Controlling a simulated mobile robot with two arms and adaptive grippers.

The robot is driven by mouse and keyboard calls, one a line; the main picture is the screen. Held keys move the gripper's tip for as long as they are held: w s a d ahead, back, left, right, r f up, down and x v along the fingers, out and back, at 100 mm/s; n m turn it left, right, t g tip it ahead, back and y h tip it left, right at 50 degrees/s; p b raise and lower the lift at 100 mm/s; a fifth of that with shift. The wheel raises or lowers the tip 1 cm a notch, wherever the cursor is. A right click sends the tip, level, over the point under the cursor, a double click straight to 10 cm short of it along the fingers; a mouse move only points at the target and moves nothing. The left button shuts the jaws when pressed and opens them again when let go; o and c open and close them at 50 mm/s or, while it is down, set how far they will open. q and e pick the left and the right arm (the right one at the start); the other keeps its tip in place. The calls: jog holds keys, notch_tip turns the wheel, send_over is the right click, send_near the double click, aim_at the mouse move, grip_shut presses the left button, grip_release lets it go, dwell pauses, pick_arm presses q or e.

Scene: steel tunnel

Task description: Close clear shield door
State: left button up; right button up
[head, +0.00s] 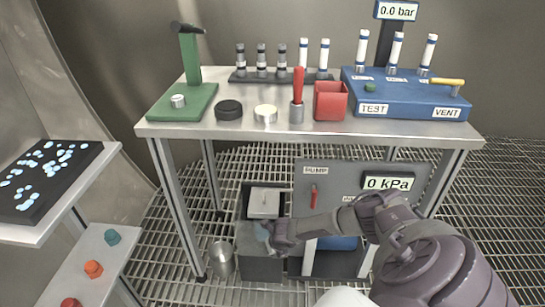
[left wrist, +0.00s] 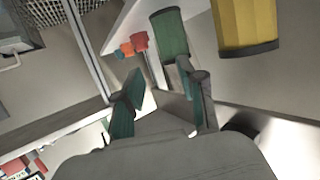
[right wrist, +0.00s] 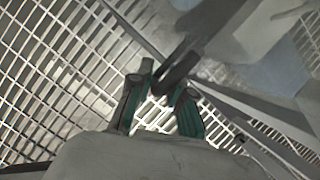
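A dark grey box (head: 262,258) with a pale lid-like panel (head: 264,202) stands under the table. A faint bluish see-through patch (head: 262,232) shows at its front, perhaps the clear shield door; its outline is unclear. My right gripper (head: 272,236) is at this patch. In the right wrist view, a dark bar (right wrist: 181,68) reaches between the teal-padded fingers of my right gripper (right wrist: 164,84); I cannot tell whether they grip it. My left gripper (left wrist: 163,95) is open and empty in the left wrist view, and is not visible in the head view.
The steel table (head: 310,130) carries a green stand (head: 185,100), a red bin (head: 330,101) and a blue test block (head: 405,95). A grey pump panel (head: 330,180) stands right of the box. A metal bucket (head: 222,258) sits left of it on the grating.

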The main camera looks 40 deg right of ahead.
jog(key=shift+o, duration=0.9)
jog(key=shift+a, duration=0.1)
jog(key=v, duration=1.2)
jog(key=shift+s+f, duration=0.1)
